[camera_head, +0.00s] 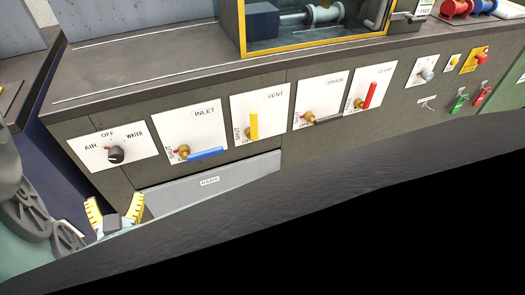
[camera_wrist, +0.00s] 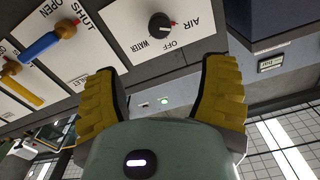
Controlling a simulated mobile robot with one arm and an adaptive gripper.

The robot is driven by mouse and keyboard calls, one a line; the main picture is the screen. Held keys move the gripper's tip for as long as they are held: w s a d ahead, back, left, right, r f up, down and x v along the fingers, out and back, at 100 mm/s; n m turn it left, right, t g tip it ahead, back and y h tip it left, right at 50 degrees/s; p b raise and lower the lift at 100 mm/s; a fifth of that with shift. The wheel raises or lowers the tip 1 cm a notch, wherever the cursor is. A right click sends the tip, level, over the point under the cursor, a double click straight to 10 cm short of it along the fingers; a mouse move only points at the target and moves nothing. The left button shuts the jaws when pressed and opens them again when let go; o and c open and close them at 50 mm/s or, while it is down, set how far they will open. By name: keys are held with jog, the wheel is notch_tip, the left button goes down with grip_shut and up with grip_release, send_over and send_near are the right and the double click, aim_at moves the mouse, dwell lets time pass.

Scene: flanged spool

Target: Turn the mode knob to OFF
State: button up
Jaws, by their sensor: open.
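The mode knob (camera_head: 116,155) is a round black knob on a white plate (camera_head: 140,149) marked AIR, OFF and WATER, at the left end of the panel. In the wrist view the plate is upside down and the knob (camera_wrist: 160,25) is near the top. Its red mark is on the AIR side, away from OFF. My gripper (camera_head: 115,209) has yellow ridged fingers and is at the lower left of the head view, below the knob. It is open and empty. In the wrist view the knob lies beyond the fingertips (camera_wrist: 163,77), apart from them.
Right of the knob are the INLET valve with a blue lever (camera_head: 206,153), VENT with a yellow lever (camera_head: 254,126), DRAIN with a grey lever (camera_head: 328,120) and a red lever (camera_head: 370,96). A grey drawer (camera_head: 245,173) sits below. A yellow-framed case (camera_head: 241,30) stands on top.

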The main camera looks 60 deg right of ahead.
aim_at(116, 158)
jog(key=b+x, duration=0.1)
jog(key=x, duration=1.3)
jog(key=shift+w+d+r, duration=0.1)
jog(key=shift+w+d, duration=0.1)
jog(key=shift+c, duration=0.4)
jog(key=c, duration=1.1)
